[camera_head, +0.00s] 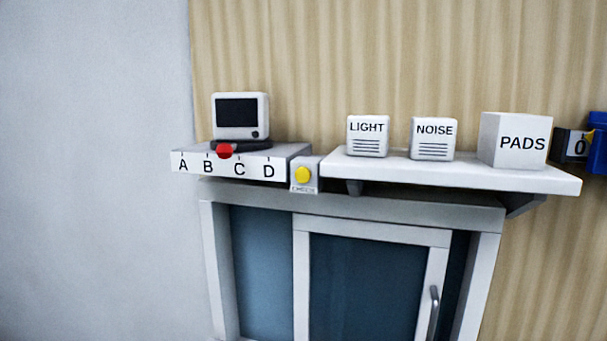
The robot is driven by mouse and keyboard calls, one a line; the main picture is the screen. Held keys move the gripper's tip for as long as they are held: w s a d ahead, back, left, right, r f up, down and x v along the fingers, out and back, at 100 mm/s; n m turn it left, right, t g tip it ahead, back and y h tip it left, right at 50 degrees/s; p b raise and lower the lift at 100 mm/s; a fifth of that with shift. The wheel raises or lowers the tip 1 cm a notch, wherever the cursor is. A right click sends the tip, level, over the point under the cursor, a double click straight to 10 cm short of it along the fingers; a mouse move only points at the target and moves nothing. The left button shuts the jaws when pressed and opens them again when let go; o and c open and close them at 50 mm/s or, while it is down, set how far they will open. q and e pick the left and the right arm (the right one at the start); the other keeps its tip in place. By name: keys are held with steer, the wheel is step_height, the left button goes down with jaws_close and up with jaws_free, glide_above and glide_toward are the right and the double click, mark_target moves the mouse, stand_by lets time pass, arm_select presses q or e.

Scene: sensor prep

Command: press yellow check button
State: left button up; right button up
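The yellow check button (303,175) is round and sits on the front face of a small grey box (305,188) with a "CHECK" label under it. The box stands between the A-B-C-D unit and the white shelf. Nothing covers the button. Neither of my grippers shows in the head view.
Left of the button is a white unit (220,172) marked A, B, C, D, with a red pointer (225,151) between B and C and a small monitor (240,115) on top. The white shelf (450,178) holds LIGHT (367,137), NOISE (433,139) and PADS (515,140) boxes. A glass-doored cabinet (365,285) is below.

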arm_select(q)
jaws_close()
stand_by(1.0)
